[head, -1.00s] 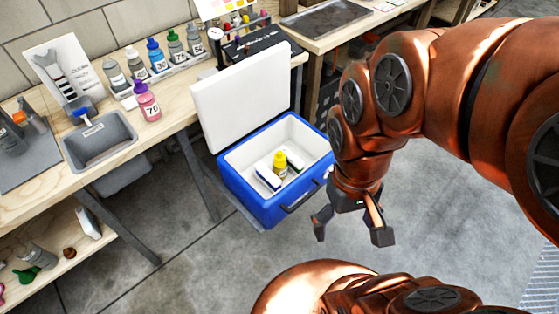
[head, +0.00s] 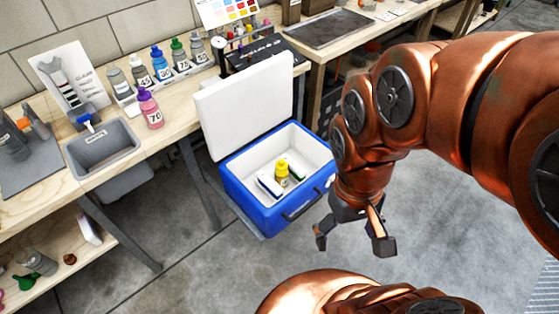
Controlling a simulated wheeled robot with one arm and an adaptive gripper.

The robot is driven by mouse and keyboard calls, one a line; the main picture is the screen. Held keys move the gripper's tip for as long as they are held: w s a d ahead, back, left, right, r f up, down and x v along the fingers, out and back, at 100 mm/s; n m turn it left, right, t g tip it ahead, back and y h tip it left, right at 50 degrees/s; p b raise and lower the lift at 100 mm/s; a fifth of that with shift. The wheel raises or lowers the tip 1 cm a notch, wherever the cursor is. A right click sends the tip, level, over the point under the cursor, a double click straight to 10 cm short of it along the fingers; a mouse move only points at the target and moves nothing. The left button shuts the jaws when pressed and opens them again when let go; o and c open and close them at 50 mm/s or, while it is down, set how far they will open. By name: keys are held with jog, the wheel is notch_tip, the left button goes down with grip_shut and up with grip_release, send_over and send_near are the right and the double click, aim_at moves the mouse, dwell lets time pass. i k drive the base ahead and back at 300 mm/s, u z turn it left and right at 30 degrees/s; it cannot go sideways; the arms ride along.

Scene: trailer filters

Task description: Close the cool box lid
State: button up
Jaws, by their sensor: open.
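The blue cool box (head: 262,214) stands in the middle of the view, between the two benches. Its white lid (head: 247,105) is open and stands upright at the back of the box. Inside the white interior are a yellow bottle (head: 282,176) and two white-and-dark packs, one on either side of it. My gripper (head: 352,240) is to the right of the box's front, apart from the box and lid. Its fingers are spread, point down and hold nothing. My arm covers part of the area right of the box.
A wooden bench (head: 185,122) at left holds a grey tray (head: 103,147), a pink bottle (head: 150,108) and a rack of several bottles. A second bench (head: 325,40) with a dark tray stands behind right. The grey floor (head: 215,270) in front of the box is clear.

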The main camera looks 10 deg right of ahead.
aim_at(233, 112)
jog(key=u, duration=0.2)
jog(key=k, duration=0.25)
jog(key=u, duration=1)
jog(key=k, duration=1.1)
jog(key=u, duration=0.25)
jog(key=i, duration=0.45)
jog(key=z, duration=0.75)
jog(key=i, duration=1.45)
jog(key=u, duration=0.8)
